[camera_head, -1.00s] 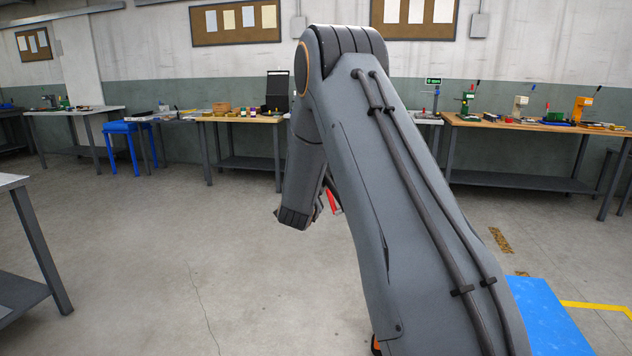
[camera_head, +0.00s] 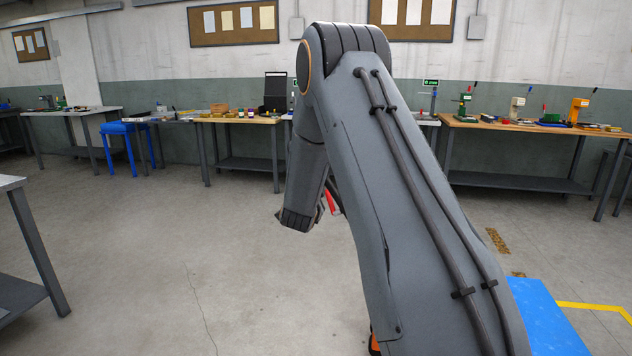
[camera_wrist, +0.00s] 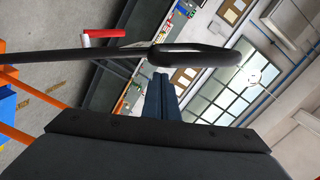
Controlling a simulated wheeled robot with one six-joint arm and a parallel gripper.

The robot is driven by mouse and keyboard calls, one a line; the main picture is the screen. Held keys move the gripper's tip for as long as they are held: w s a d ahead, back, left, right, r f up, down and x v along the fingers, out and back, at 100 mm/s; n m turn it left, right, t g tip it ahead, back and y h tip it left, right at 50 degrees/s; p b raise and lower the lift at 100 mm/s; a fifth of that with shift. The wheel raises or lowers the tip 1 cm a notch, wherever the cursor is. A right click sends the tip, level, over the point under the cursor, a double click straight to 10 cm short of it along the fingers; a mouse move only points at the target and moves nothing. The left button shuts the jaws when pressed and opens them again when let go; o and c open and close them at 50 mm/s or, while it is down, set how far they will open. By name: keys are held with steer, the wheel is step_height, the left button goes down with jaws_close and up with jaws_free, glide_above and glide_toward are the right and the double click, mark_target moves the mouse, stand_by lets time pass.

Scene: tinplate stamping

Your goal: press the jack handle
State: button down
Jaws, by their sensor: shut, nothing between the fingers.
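The jack handle shows in the wrist view as a black bar with a rounded loop (camera_wrist: 200,55), running across the upper picture from the left edge. A red lever (camera_wrist: 103,35) stands on it at the left. In the head view only a bit of red (camera_head: 330,201) shows behind my arm; the rest is hidden. My gripper (camera_wrist: 161,78) is shut and empty in the wrist view, its fingertips just below the loop in the picture. I cannot tell whether they touch the handle. My arm hides the gripper in the head view.
A blue platform (camera_head: 548,318) lies at the lower right, by a yellow floor line (camera_head: 595,307). Workbenches with tools (camera_head: 540,128) stand along the back wall, with a blue stool (camera_head: 122,130) at the left. The floor left of my arm is clear.

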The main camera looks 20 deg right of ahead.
steer(key=s+a+r, duration=0.2)
steer(key=s+a, duration=0.2)
steer(key=s, duration=0.5)
steer(key=shift+s+b, duration=0.3)
steer(key=shift+b, duration=0.15)
stand_by(0.5)
steer(key=s+a+f+n+g+y+p, duration=0.2)
steer(key=s+a+f+n+g+y, duration=0.15)
steer(key=s+a+n, duration=0.3)
steer(key=s+a+f+n+g+y+p, duration=0.2)
steer(key=s+a+n+y, duration=0.35)
steer(key=a, duration=0.25)
steer(key=s+a+n+g+p, duration=0.1)
steer(key=s+n+g, duration=0.3)
steer(key=s, duration=0.9)
steer(key=s+a+n+g+y+p, duration=0.1)
steer(key=s+a+n+g, duration=0.2)
steer(key=s, duration=1.1)
steer(key=shift+r+n+g+p, duration=0.2)
steer(key=shift+n+g+p, duration=0.3)
steer(key=shift+g, duration=0.45)
